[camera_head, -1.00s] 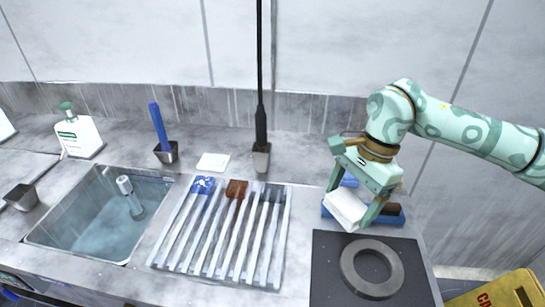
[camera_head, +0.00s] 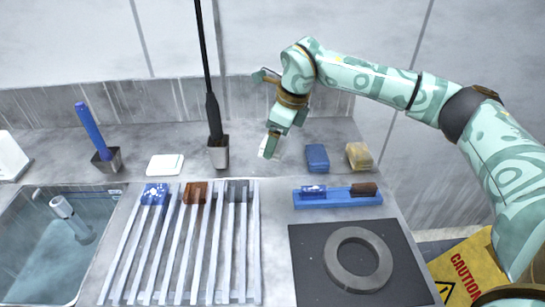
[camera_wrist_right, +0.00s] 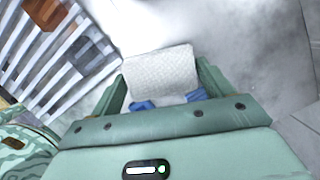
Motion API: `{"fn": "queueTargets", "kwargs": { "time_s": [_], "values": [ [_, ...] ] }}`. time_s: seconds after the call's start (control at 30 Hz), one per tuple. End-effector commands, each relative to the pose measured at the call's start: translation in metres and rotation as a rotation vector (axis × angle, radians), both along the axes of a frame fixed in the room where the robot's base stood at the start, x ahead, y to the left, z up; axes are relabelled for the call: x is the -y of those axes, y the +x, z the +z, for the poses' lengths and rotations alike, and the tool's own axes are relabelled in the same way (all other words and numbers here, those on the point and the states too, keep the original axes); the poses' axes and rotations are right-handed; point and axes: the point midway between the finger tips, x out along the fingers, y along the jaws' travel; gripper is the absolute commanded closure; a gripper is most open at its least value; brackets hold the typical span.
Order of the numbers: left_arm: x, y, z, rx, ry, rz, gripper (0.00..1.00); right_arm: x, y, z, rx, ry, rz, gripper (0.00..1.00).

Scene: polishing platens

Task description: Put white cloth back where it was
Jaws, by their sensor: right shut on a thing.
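My right gripper (camera_head: 272,128) is over the back of the counter, between the black-handled rod and the blue block. In the right wrist view the gripper (camera_wrist_right: 165,82) is shut on the white cloth (camera_wrist_right: 160,68), which sits between its two fingers. Small blue patches show beside the cloth's near edge. In the head view the cloth is mostly hidden behind the gripper; only a pale bit shows. Whether it touches the counter I cannot tell. My left gripper is not in view.
A blue block (camera_head: 317,158) and a tan block (camera_head: 360,156) stand right of the gripper. A blue tray (camera_head: 338,200) holds a blue and a brown block. A slatted rack (camera_head: 180,255), a black rod (camera_head: 214,120) in a cup and a flat white pad (camera_head: 165,165) are leftward.

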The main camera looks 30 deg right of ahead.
Motion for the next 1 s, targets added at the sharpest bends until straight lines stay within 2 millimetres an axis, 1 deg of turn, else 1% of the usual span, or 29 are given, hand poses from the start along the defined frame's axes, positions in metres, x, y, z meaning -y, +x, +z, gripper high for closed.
{"fn": "queueTargets", "kwargs": {
  "time_s": [0.03, 0.1, 0.2, 0.37, 0.43, 0.5, 0.6, 0.8, 0.93, 0.97, 1.0],
  "values": [
    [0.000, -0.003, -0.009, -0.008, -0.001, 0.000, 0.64, 0.002, 0.007, -0.020, -0.010, 0.000, -0.001, 0.39],
    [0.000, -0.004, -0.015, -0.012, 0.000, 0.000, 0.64, 0.006, 0.017, -0.031, -0.009, 0.000, 0.000, 0.39],
    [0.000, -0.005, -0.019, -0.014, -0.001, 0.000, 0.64, 0.010, 0.025, -0.040, -0.006, -0.001, 0.002, 0.39],
    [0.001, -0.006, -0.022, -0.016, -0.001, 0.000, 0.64, 0.013, 0.032, -0.047, -0.005, -0.001, 0.002, 0.39],
    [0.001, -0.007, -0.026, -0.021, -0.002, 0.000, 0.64, 0.014, 0.037, -0.055, -0.006, -0.001, 0.002, 0.39],
    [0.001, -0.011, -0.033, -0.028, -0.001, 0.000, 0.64, 0.014, 0.036, -0.070, -0.010, -0.001, 0.004, 0.39],
    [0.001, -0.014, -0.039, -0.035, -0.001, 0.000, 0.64, 0.015, 0.036, -0.084, -0.007, -0.002, 0.003, 0.39],
    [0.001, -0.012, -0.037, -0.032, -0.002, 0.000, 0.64, 0.015, 0.036, -0.081, -0.003, -0.002, 0.002, 0.39],
    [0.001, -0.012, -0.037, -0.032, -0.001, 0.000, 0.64, 0.015, 0.035, -0.083, -0.004, -0.002, 0.002, 0.39],
    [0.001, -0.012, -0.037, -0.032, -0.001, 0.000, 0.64, 0.015, 0.035, -0.083, -0.004, -0.002, 0.002, 0.18],
    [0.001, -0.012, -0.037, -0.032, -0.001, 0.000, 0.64, 0.015, 0.035, -0.083, -0.004, -0.002, 0.002, 0.07]
  ]
}}
